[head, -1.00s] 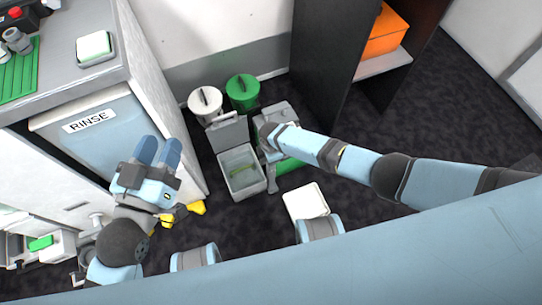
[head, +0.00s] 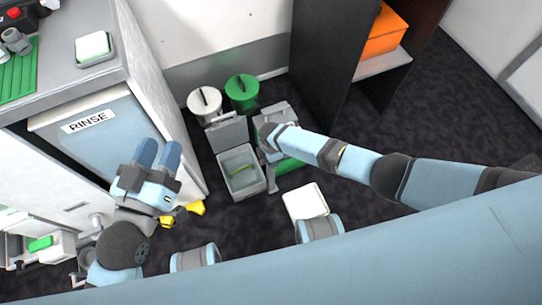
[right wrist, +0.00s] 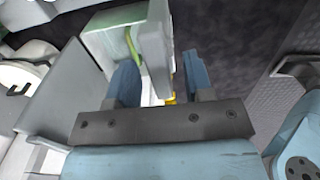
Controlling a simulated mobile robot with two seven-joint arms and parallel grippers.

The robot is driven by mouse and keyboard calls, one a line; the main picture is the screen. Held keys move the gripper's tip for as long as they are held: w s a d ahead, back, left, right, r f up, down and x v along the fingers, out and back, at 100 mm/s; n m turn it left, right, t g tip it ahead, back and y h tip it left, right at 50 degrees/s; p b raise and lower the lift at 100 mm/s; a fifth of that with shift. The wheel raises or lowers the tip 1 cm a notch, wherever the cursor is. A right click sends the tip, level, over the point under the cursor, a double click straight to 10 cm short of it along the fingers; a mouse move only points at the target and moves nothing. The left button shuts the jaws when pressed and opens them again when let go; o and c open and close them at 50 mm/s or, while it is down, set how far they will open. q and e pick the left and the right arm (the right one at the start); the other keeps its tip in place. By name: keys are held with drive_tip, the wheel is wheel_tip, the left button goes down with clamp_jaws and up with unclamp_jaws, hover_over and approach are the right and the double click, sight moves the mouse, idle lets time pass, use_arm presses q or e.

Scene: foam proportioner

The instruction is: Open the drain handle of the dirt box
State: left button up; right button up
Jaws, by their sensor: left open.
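In the right wrist view, the box (right wrist: 108,38) shows beyond my fingers. My right gripper (right wrist: 160,62) has its two blue fingers apart, with the box's grey side wall and a small yellow part (right wrist: 170,98) showing between them. I cannot tell whether the fingers touch anything, and no drain handle is clearly distinguishable. My right forearm hides much of that side in the head view. My left gripper (head: 161,144) is open and empty by the rinse cabinet.
A white bucket (head: 204,104) and a green bucket (head: 242,93) stand behind the box. The rinse cabinet (head: 105,125) is at left and a dark shelf unit (head: 325,70) at right. A white tray (head: 305,203) lies on the floor in front. Yellow parts (head: 196,208) lie near my left arm.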

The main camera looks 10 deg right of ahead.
use_arm(q)
drive_tip(key=shift+r, duration=0.1)
use_arm(e)
drive_tip(key=shift+r, duration=0.1)
drive_tip(key=shift+r, duration=0.35)
use_arm(q)
drive_tip(key=s+a+f+g+y+p, duration=0.2)
drive_tip(key=a+f+g+y+p, duration=0.1)
drive_tip(key=f, duration=0.6)
drive_tip(key=shift+s+a+f+g+p, duration=0.2)
drive_tip(key=shift+a+g+p, duration=0.65)
drive_tip(key=shift+p, duration=0.7)
use_arm(e)
wheel_tip(320, 180, up, 13)
use_arm(q)
drive_tip(key=shift+d, duration=0.2)
